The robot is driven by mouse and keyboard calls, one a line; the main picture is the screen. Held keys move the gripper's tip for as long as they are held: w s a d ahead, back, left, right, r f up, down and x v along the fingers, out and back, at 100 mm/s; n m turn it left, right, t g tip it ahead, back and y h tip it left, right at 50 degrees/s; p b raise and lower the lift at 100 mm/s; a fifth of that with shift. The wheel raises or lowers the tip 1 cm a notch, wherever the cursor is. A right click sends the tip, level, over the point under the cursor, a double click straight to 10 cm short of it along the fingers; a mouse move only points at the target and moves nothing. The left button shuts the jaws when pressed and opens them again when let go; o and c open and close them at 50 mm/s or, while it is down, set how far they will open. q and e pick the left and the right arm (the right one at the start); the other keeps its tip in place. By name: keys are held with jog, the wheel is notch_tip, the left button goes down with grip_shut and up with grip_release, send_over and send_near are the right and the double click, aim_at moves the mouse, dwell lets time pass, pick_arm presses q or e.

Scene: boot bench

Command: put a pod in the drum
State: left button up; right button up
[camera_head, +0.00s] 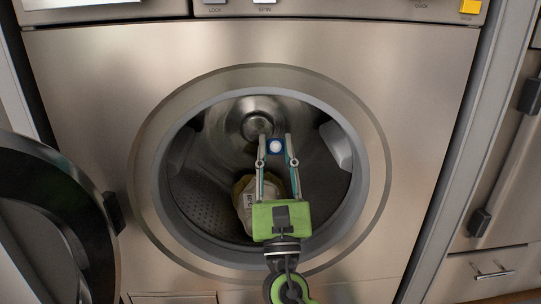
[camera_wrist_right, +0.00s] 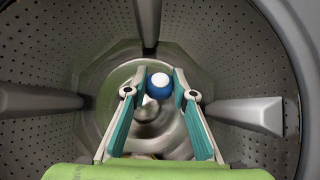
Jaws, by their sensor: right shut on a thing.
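The pod (camera_head: 276,147) is small, blue and white. It sits between the fingertips of my right gripper (camera_head: 275,143), which is shut on it. The pod also shows in the right wrist view (camera_wrist_right: 160,83), between the two fingers of the right gripper (camera_wrist_right: 159,85). The gripper reaches through the round door opening, and the pod is held inside the drum (camera_head: 203,190), in front of its back wall. The drum's perforated wall (camera_wrist_right: 245,60) surrounds the gripper in the wrist view. My left gripper is not in view.
A pale cloth item (camera_head: 243,206) lies in the drum bottom, partly hidden by my gripper. The grey door rim (camera_head: 150,165) surrounds my arm. The dark round door (camera_head: 50,215) stands open at left. Drum paddles (camera_wrist_right: 250,114) jut inward. Cabinets with handles (camera_head: 492,272) are at right.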

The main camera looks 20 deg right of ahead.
jog(key=shift+a, duration=0.1)
jog(key=o, duration=0.9)
jog(key=shift+o, duration=0.2)
jog(key=v, duration=1.2)
